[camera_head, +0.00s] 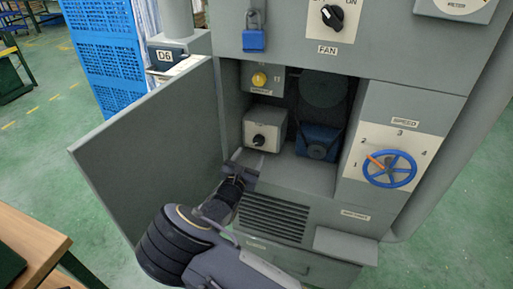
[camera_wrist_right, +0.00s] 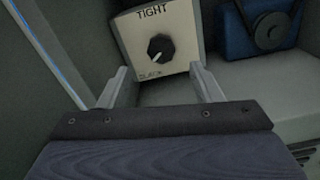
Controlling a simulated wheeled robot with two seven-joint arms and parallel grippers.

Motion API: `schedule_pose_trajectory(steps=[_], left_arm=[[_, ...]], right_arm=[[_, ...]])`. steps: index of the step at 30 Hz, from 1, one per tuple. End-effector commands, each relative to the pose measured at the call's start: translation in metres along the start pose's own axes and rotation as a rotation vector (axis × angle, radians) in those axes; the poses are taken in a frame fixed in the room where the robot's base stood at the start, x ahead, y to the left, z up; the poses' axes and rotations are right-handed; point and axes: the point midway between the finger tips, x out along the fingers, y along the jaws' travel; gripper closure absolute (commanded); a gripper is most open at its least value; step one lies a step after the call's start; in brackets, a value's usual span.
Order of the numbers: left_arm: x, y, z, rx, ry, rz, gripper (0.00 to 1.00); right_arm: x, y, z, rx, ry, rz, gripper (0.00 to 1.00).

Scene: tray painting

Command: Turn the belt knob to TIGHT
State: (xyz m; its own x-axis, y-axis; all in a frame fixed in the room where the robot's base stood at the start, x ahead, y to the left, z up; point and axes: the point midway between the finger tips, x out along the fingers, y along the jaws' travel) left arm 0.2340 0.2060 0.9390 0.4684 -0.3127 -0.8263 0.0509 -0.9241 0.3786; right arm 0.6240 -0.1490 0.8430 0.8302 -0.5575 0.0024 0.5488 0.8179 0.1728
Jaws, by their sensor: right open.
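The belt knob (camera_head: 259,140) is a black knob on a pale box inside the open cabinet. In the right wrist view the knob (camera_wrist_right: 161,48) has TIGHT printed above it and SLACK below. Its pale mark sits at the lower left, toward the SLACK side. My right gripper (camera_head: 250,163) is at the cabinet opening, just in front of and below the box. In the wrist view its two fingers (camera_wrist_right: 159,75) are apart, with the knob beyond them and nothing between them. My left gripper is not in view.
The open cabinet door (camera_head: 150,150) stands to the left of my right arm. A yellow knob (camera_head: 259,79) is above the belt box, and a blue motor (camera_head: 318,141) is to its right. A blue speed wheel (camera_head: 390,169) is on the right panel. A ledge (camera_head: 346,244) juts out below.

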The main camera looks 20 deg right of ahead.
Motion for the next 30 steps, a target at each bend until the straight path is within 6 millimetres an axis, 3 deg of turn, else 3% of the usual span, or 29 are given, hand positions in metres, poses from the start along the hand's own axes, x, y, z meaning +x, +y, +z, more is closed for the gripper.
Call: schedule_pose_trajectory(steps=[13, 25, 30], left_arm=[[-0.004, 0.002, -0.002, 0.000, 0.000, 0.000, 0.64], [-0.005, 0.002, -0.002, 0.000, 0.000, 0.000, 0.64], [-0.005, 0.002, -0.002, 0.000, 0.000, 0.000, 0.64]], right_arm=[[0.065, -0.001, 0.000, 0.000, 0.001, -0.002, 0.41], [0.074, -0.001, 0.000, 0.001, 0.001, -0.002, 0.41], [0.074, -0.001, 0.000, 0.001, 0.001, -0.003, 0.64]])
